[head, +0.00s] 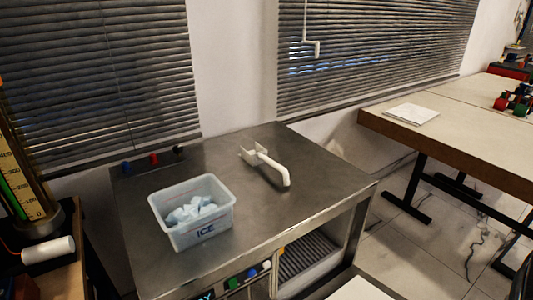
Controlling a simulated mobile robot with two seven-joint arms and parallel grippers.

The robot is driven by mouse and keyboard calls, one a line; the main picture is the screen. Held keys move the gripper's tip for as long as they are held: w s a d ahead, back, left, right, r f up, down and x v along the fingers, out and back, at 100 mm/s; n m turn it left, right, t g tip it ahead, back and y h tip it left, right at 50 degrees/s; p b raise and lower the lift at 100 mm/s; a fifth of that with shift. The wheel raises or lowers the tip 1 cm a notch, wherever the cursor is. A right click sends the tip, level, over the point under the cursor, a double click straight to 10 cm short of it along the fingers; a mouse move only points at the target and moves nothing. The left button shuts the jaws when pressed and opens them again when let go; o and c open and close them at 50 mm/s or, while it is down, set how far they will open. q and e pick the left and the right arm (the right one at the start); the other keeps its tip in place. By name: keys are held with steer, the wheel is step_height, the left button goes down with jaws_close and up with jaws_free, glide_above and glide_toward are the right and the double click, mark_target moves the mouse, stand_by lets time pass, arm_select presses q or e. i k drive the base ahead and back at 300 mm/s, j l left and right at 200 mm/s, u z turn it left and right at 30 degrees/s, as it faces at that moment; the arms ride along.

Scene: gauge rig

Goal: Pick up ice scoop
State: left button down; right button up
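A white ice scoop (265,162) lies on the dark metal counter (250,210), right of its middle. Its squarish scoop end points to the back left, and its curved handle reaches toward the front right. A translucent bin (193,213) marked "ICE" stands on the counter to the left of the scoop. Pale blue ice pieces (198,211) lie in it. The scoop and the bin are apart. Neither of my grippers shows in the head view.
Small blue, red and black knobs (154,159) line the counter's back left edge. A table (460,150) with a white paper stack (412,113) is at right. The counter's right part is clear.

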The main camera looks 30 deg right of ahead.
mark_target(252, 158)
steer(key=z, duration=1)
